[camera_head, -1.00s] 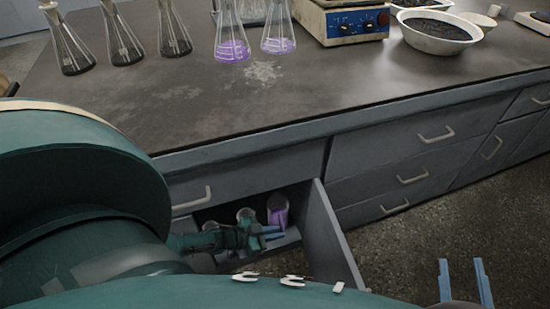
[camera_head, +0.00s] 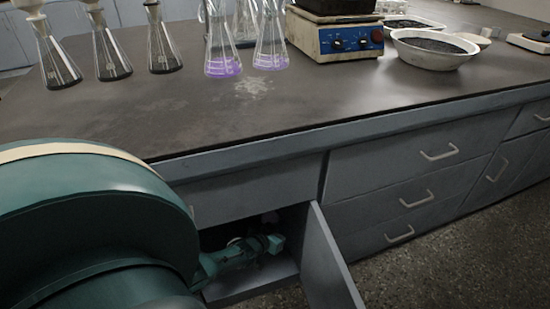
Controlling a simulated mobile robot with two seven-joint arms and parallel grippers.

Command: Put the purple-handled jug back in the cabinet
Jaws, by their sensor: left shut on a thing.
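The cabinet is open under the bench, with its door (camera_head: 333,262) swung out to the right and its floor (camera_head: 250,280) partly bare. My left gripper (camera_head: 276,243) is inside the cabinet opening, reached in from the left. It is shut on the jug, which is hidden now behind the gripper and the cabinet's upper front. No purple handle shows in the opening. My right gripper is out of view.
Closed drawers (camera_head: 420,190) lie right of the door. Flasks with purple liquid (camera_head: 223,65), dark-filled flasks, a hot plate (camera_head: 335,42) and a white bowl (camera_head: 433,50) stand on the bench.

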